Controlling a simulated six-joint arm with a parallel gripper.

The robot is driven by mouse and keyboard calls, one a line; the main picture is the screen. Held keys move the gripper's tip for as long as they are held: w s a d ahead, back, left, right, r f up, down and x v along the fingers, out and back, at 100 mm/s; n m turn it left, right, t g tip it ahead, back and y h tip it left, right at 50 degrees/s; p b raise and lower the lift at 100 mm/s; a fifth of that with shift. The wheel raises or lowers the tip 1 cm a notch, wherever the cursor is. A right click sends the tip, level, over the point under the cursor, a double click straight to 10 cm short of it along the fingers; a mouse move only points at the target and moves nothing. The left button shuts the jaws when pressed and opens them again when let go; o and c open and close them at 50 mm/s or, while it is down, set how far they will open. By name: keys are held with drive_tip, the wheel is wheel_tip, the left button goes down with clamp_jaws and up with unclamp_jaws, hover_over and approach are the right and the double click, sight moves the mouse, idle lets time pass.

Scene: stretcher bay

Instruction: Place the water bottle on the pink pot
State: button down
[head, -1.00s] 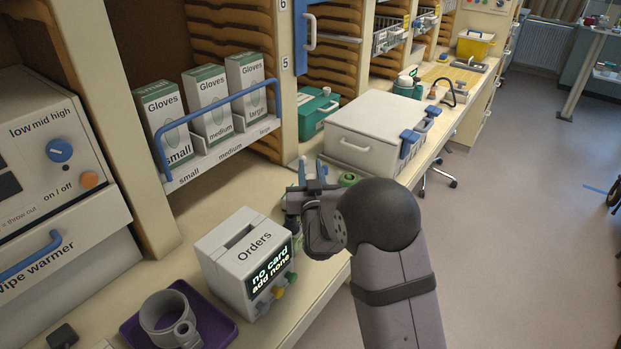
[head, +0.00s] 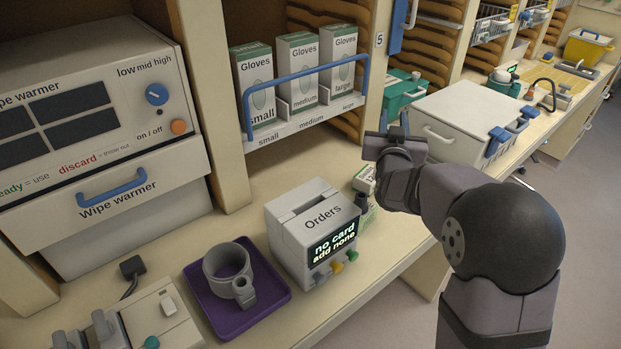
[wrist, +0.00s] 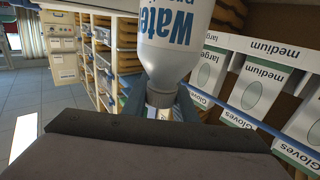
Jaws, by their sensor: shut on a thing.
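My gripper (head: 378,150) is shut on the neck of a water bottle (wrist: 177,45), a pale bottle with blue "Water" lettering in the wrist view. Its far end is cut off by the top of that view. In the head view my gripper is above the counter, behind and right of the Orders box. A small white and green piece (head: 364,181) shows just below it; I cannot tell if this is part of the bottle. I see no pink pot in either view.
The grey Orders box (head: 300,215) stands close to my gripper. A purple tray (head: 262,310) holds a grey ring-shaped holder (head: 228,272). Glove boxes (head: 298,75) stand on a railed shelf behind. A white case (head: 455,115) stands to the right. Some counter is clear before the shelf.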

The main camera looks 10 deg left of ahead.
drive_tip(key=a+r+m+h+p, duration=0.25)
drive_tip(key=a+r, duration=0.55)
drive_tip(key=a, duration=0.5)
drive_tip(key=s+a+f+m+g+h, duration=0.1)
drive_tip(key=s+a+f+h, duration=0.15)
drive_tip(key=a, duration=0.35)
drive_tip(key=s+a+f+m+g+h, duration=0.1)
drive_tip(key=s+a+h, duration=0.1)
drive_tip(key=s+a, duration=0.25)
wheel_tip(320, 180, down, 10)
drive_tip(key=p, duration=0.3)
drive_tip(key=shift+w+a+r, duration=0.25)
drive_tip(key=shift+a, duration=0.1)
drive_tip(key=shift+f, duration=0.15)
drive_tip(key=shift+f, duration=0.15)
drive_tip(key=c, duration=1.4)
unclamp_jaws()
drive_tip(key=shift+c, duration=0.2)
